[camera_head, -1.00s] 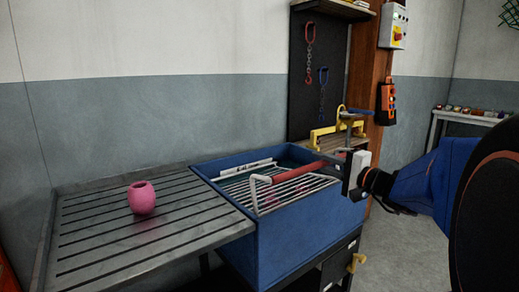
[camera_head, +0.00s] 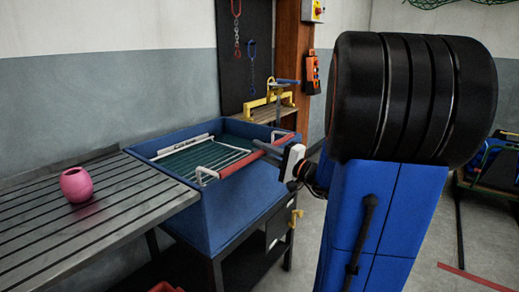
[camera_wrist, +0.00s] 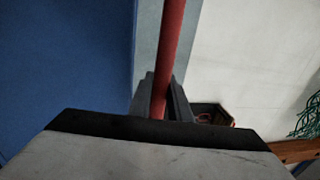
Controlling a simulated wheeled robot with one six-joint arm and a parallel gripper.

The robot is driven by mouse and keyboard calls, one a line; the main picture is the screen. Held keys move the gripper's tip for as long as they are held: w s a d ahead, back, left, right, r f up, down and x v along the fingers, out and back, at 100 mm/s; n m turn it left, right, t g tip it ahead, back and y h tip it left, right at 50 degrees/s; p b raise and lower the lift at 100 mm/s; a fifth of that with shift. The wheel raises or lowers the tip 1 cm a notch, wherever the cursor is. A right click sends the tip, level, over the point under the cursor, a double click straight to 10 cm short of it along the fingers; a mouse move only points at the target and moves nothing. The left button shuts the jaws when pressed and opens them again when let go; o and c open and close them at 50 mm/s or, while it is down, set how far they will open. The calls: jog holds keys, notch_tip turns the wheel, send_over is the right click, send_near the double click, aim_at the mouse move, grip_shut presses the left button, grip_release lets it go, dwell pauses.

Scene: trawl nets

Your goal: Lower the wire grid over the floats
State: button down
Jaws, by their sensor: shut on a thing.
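The wire grid (camera_head: 228,155) has pale wires and a red handle (camera_head: 240,160). It spans the opening of the blue tank (camera_head: 207,218), over a dark green interior; I cannot tell how deep it sits. My gripper (camera_head: 284,158) is at the tank's right side, shut on the red handle. In the wrist view the red handle (camera_wrist: 172,50) runs between the jaws of my gripper (camera_wrist: 160,98). One pink float (camera_head: 76,185) stands on the slatted table left of the tank. No floats can be made out under the grid.
The slatted metal table (camera_head: 125,212) adjoins the tank's left side. A yellow frame (camera_head: 268,102) stands on a wooden shelf behind the tank. An orange control box (camera_head: 312,72) hangs on the post. My arm covers much of the right side.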

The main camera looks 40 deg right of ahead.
jog(key=shift+a, duration=0.1)
jog(key=c, duration=1.7)
grip_release()
jog(key=shift+o, duration=0.2)
jog(key=shift+s, duration=0.15)
jog(key=shift+s+d+f, duration=0.1)
jog(key=shift+s+d, duration=0.25)
jog(key=shift+s, duration=0.2)
jog(key=v, duration=1.6)
jog(key=shift+a, duration=0.15)
